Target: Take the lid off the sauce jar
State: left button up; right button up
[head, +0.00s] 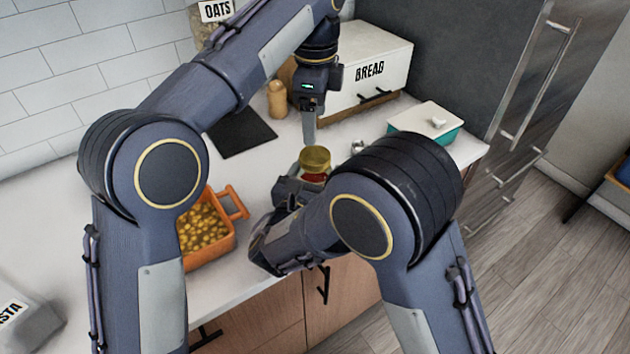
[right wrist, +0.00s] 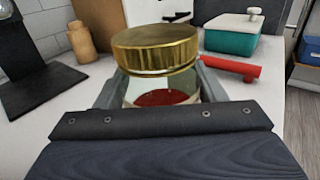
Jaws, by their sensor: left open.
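The sauce jar (right wrist: 158,92) is clear glass with red sauce in it. It also shows in the head view (head: 314,177), partly hidden by my right arm. Its gold lid (right wrist: 155,50) sits on top of the jar; I cannot tell whether it is loose. The lid also shows in the head view (head: 315,158). My right gripper (right wrist: 158,95) has a finger on each side of the jar's glass body and is shut on it. My left gripper (head: 309,136) is open and points down just above the lid, holding nothing.
An orange pot (head: 213,258) of yellow pieces stands left of the jar. Behind are a black mat (head: 240,131), a wooden shaker (head: 277,99) and the bread box (head: 385,55). A teal, white-lidded container (head: 428,120) and a red handle-like thing (right wrist: 232,69) are to the right.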

aim_at(315, 155)
jog(key=c, duration=0.9)
pick_arm(q)
jog(key=shift+m, duration=0.3)
pick_arm(e)
jog(key=shift+c, duration=1.4)
pick_arm(q)
jog(key=m, duration=0.3)
pick_arm(e)
grip_shut()
pick_arm(q)
jog(key=m, duration=1.4)
jog(key=shift+f, duration=4)
